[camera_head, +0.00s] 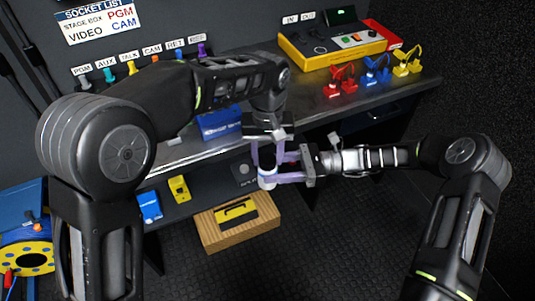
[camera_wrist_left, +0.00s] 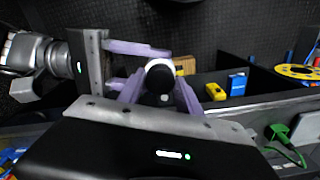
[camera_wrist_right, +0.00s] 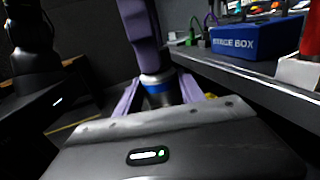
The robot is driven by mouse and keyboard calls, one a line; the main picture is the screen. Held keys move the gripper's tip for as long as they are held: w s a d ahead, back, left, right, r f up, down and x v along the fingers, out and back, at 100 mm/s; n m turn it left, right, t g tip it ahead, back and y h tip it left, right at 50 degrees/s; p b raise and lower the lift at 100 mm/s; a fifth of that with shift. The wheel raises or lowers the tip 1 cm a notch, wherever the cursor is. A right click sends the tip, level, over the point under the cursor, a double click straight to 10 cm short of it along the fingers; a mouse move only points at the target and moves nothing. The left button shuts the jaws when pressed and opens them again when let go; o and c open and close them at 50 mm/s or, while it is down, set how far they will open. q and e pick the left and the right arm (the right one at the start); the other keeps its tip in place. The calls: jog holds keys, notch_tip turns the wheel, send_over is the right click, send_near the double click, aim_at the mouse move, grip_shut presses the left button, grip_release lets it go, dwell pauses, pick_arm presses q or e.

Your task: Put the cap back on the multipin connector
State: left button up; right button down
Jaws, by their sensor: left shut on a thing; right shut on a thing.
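My left gripper (camera_head: 266,172) comes down from above and is shut on a dark round piece with a pale rim (camera_wrist_left: 160,80), seemingly the cap. My right gripper (camera_head: 280,171) comes in from the right and is shut on the multipin connector, a silver cylinder with a blue band (camera_wrist_right: 157,86). In the head view the connector (camera_head: 267,180) shows as a small pale cylinder between both sets of purple fingers. The left fingers (camera_wrist_right: 140,30) stand directly above it in the right wrist view. The fingers hide the join, so I cannot tell whether cap and connector touch.
The bench edge and a blue stage box (camera_head: 220,122) are close behind the grippers. A wooden box (camera_head: 262,226) with a yellow top lies below. A yellow panel unit (camera_head: 330,50) and coloured plugs (camera_head: 376,70) stand on the bench at right. Open floor lies in front.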

pick_arm(q)
grip_shut()
jog(key=m, duration=0.5)
jog(key=o, duration=0.7)
grip_release()
jog(key=shift+r, duration=0.1)
notch_tip(320, 180, up, 7)
jog(key=shift+r, duration=0.2)
jog(key=shift+f, duration=0.15)
